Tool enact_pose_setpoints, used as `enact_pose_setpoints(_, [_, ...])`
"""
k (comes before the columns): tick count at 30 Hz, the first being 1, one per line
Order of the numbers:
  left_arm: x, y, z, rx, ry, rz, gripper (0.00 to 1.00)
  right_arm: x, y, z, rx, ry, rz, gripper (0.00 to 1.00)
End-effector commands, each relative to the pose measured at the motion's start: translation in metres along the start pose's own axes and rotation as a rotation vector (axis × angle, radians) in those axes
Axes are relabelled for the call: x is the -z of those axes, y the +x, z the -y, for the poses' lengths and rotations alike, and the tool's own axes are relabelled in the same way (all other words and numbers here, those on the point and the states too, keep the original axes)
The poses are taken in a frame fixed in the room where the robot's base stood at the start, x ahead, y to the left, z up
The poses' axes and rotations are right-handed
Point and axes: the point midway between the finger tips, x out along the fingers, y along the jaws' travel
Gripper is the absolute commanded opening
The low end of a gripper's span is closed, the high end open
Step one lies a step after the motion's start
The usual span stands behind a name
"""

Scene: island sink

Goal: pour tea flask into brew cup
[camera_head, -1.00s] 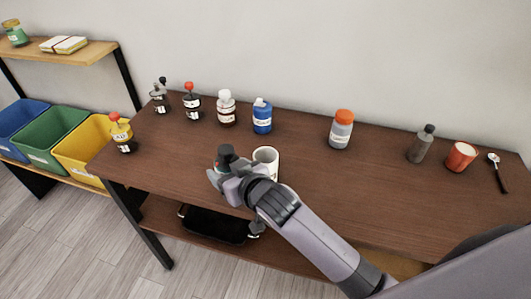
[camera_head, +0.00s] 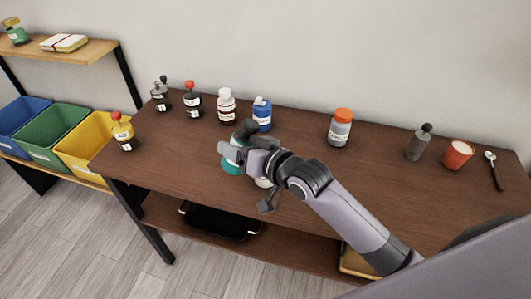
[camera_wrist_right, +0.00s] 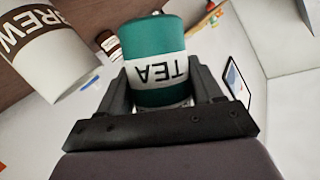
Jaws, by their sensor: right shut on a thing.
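The tea flask (camera_head: 231,168) is teal with a white band and a dark cap. My right gripper (camera_head: 236,150) is shut around its body and holds it above the wooden table. In the right wrist view the flask (camera_wrist_right: 153,38) sits between the fingers, its TEA label upside down in the picture. The brew cup (camera_head: 263,183) is white and mostly hidden behind my right gripper in the head view. In the wrist view the cup (camera_wrist_right: 48,62), marked BREW, is beside the flask with a gap between them. My left gripper is not in view.
A blue bottle (camera_head: 262,114) and a white-capped dark bottle (camera_head: 226,106) stand behind the flask. An orange-capped jar (camera_head: 339,129), grey bottle (camera_head: 417,144), orange cup (camera_head: 457,155) and spoon (camera_head: 496,170) are to the right. The table centre right is clear.

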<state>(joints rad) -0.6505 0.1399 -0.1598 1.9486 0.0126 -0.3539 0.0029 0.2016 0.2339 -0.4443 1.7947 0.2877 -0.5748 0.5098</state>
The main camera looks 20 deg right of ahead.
Motion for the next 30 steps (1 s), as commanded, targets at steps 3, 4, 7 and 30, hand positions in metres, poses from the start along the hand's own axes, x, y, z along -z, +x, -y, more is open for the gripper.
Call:
enact_pose_setpoints(3, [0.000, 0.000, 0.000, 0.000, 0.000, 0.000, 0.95, 0.003, -0.001, -0.002, 0.010, 0.023, -0.006, 0.30])
enact_pose_setpoints(4, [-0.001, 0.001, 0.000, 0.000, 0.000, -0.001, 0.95, 0.002, -0.001, -0.003, 0.012, 0.028, -0.008, 0.30])
enact_pose_setpoints(7, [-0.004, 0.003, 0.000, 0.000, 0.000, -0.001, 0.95, 0.003, -0.002, -0.004, 0.020, 0.045, -0.010, 0.30])
enact_pose_setpoints(30, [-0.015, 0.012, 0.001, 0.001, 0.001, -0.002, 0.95, 0.009, -0.005, -0.009, 0.055, 0.132, -0.026, 0.30])
